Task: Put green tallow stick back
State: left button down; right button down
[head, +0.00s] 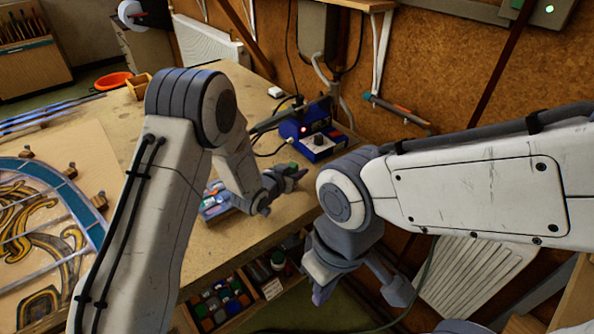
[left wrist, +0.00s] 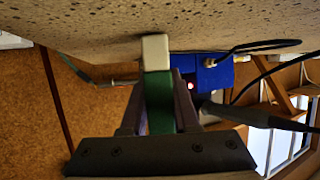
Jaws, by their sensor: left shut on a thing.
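The green tallow stick (left wrist: 160,112) has a green wrapped body and a pale white end. In the left wrist view it stands between the fingers of my left gripper (left wrist: 158,100), which is shut on it. Its pale end points at the speckled bench top; I cannot tell whether it touches. In the head view my left gripper (head: 289,178) is low over the bench near its right edge, and the stick is mostly hidden there. My right gripper (head: 358,290) is open and empty, beyond the bench edge.
A blue soldering station (head: 318,142) with cables stands behind my left gripper. A small tray of coloured items (head: 213,207) is left of it, partly hidden by my arm. A leaded panel (head: 45,225) lies at left. Open storage with coloured pieces (head: 220,305) is below the bench edge.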

pick_arm(q)
jog(key=c, duration=0.7)
grip_release()
jog(key=shift+f, duration=0.1)
jog(key=shift+o, duration=0.2)
jog(key=shift+r, duration=0.2)
jog(key=b+v, duration=0.1)
jog(key=v, duration=1.1)
jog(key=shift+s+d, duration=0.25)
jog(key=shift+s, duration=0.05)
jog(key=s+r+g+y, duration=0.1)
jog(key=s+g+y, duration=0.1)
jog(key=s, duration=0.8)
jog(key=s+a+r+g+y, duration=0.1)
jog(key=s+g, duration=0.4)
jog(key=s, duration=0.5)
jog(key=s+r+m+g+y, duration=0.1)
jog(key=s+r+g+y, duration=0.2)
jog(key=s, duration=0.7)
jog(key=shift+a+g, duration=0.35)
jog(key=shift+g, duration=0.35)
jog(key=shift+s, duration=0.1)
